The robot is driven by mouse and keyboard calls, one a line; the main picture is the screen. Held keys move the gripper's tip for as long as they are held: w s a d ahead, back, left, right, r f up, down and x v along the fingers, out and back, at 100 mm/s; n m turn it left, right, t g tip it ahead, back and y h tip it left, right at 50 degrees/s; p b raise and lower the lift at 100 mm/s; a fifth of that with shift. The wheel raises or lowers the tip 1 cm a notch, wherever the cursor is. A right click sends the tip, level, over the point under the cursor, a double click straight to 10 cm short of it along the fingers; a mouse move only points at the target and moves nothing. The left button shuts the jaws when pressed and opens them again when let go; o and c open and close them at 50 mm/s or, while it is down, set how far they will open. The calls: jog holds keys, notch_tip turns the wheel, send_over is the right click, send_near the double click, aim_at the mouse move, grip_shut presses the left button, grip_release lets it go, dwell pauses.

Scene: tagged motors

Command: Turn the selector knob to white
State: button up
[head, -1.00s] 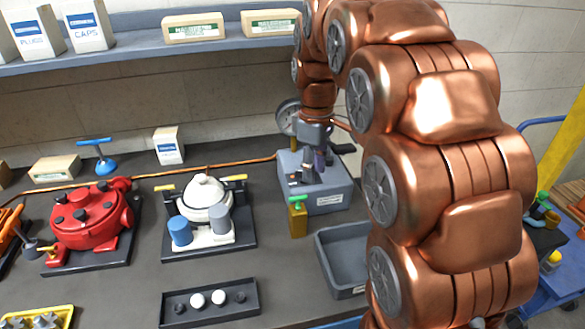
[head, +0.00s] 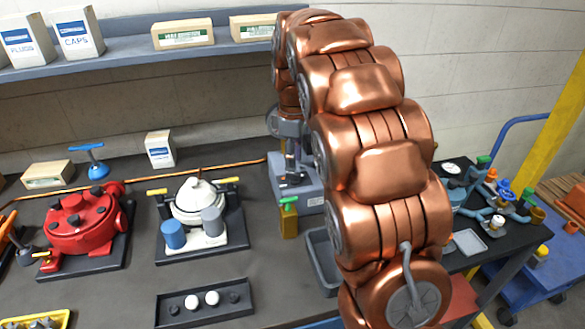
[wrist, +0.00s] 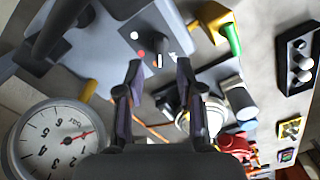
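The grey control box (head: 312,203) stands at the back of the bench, partly hidden by my arm. In the wrist view its grey face (wrist: 175,15) carries a white dot (wrist: 134,35), a red dot (wrist: 141,53) and a small dark selector knob (wrist: 158,61) with a pale mark. The mark's exact pointing is too small to tell. My gripper (wrist: 158,72) is open and empty, its two fingers on either side of the knob in the picture. Whether they touch it cannot be told. In the head view my gripper (head: 291,165) is over the box.
A pressure gauge (wrist: 52,140) is close beside my gripper. A yellow block with a green top (head: 288,218) stands at the box's front left. A grey bin (head: 322,262) is in front. The white pump (head: 196,205) and red pump (head: 84,225) are to the left.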

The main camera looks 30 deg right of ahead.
aim_at(293, 173)
jog(key=shift+f+p, duration=0.5)
jog(key=shift+f, duration=1.65)
grip_shut()
